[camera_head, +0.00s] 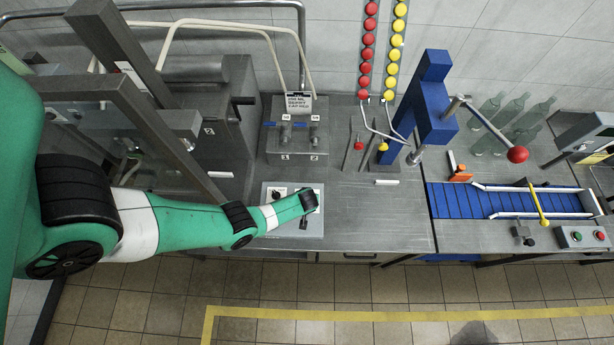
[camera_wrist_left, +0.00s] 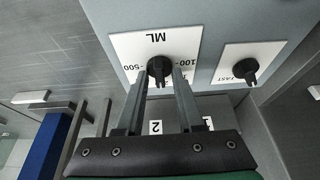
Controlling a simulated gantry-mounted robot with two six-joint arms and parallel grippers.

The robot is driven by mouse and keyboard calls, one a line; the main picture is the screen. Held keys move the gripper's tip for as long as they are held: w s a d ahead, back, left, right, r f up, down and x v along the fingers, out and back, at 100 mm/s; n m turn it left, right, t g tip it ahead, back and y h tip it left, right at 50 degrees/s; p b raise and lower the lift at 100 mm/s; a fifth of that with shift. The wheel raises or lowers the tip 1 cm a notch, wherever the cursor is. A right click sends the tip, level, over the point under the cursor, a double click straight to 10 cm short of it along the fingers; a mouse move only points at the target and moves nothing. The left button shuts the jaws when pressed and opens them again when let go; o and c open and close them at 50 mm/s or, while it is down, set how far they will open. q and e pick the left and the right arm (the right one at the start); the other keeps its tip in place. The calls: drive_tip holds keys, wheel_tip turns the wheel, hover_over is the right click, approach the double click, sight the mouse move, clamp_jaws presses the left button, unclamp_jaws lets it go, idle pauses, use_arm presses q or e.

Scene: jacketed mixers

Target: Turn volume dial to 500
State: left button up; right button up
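The volume dial (camera_wrist_left: 159,69) is a black knob on a white plate marked "ML", with "500" and "100" printed at either side, upside down in the left wrist view. My left gripper (camera_wrist_left: 162,72) has its two fingers around the knob, one on each side. The fingers stand apart, with a gap beside the knob's narrow ridge; whether they touch its sides I cannot tell. In the head view my left gripper (camera_head: 308,201) is over the grey control panel (camera_head: 271,234) and hides the volume dial. My right gripper is not in view.
A second black knob (camera_wrist_left: 245,70), marked "FAST", is beside the volume plate. Behind the panel stand jacketed mixers (camera_head: 295,143) numbered 1 and 2. A blue machine (camera_head: 429,105) and a blue conveyor (camera_head: 470,203) stand to the right.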

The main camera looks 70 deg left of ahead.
use_arm(q)
clamp_jaws()
drive_tip(key=shift+m, duration=0.5)
drive_tip(key=m+t+h+p, duration=0.1)
drive_tip(key=m, duration=0.2)
drive_tip(key=shift+s+a+m, duration=0.1)
drive_tip(key=shift+s+m, duration=0.05)
drive_tip(key=shift+m, duration=0.25)
drive_tip(key=m+t+h, duration=0.1)
drive_tip(key=m, duration=0.2)
drive_tip(key=shift+a+m, duration=0.1)
drive_tip(key=shift+m, duration=0.2)
drive_tip(key=m+h+b, duration=0.1)
drive_tip(key=m, duration=0.1)
drive_tip(key=shift+f+m+t, duration=0.1)
drive_tip(key=shift+m+t, duration=0.2)
drive_tip(key=shift+t, duration=0.1)
drive_tip(key=m+h+b, duration=0.1)
drive_tip(key=m, duration=0.2)
drive_tip(key=shift+a+m, duration=0.15)
drive_tip(key=shift+m, duration=0.15)
drive_tip(key=shift+m+h, duration=0.8)
drive_tip(key=shift+m, duration=0.8)
